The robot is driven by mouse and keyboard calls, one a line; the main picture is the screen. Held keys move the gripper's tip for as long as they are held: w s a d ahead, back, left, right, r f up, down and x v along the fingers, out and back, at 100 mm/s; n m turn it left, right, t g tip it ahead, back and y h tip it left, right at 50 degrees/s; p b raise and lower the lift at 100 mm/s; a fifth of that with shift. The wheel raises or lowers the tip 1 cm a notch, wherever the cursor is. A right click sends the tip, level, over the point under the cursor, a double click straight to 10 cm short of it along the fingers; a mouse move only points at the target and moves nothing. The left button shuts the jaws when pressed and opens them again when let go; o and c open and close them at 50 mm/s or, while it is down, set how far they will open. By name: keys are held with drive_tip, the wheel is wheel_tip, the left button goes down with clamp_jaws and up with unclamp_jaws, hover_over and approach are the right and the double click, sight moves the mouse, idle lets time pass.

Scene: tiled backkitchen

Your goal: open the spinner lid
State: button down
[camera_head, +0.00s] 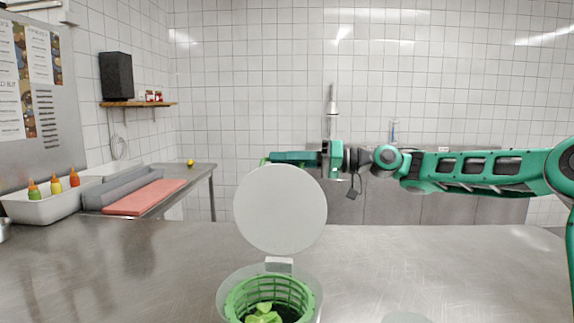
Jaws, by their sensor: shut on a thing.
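The salad spinner (229,289) stands on the steel table near the front, with a pale outer bowl and a green slotted basket (268,286). Green leaves (264,315) lie inside the basket. The round white spinner lid (280,209) stands upright, raised at the back of the bowl on a small white hinge (279,264). My gripper (268,160) reaches in from the right at the lid's top edge. It is shut on the lid, and its fingertips are partly hidden behind the lid.
The steel table (430,262) is mostly clear around the spinner. A pale round object (404,317) shows at the bottom edge, right of the spinner. At the left are a white tub with sauce bottles (55,185), a grey bin (130,186) and a pink board (146,197).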

drive_tip(key=shift+s+f+n, duration=0.1)
drive_tip(key=shift+s+n, duration=0.5)
drive_tip(key=shift+s, duration=0.65)
drive_tip(key=c, duration=1.8)
unclamp_jaws()
drive_tip(key=shift+w+f, duration=0.1)
drive_tip(key=shift+a+r, duration=0.1)
drive_tip(key=shift+r, duration=0.1)
drive_tip(key=d, duration=0.7)
drive_tip(key=s+d, duration=0.1)
drive_tip(key=d, duration=0.2)
drive_tip(key=shift+d, duration=0.4)
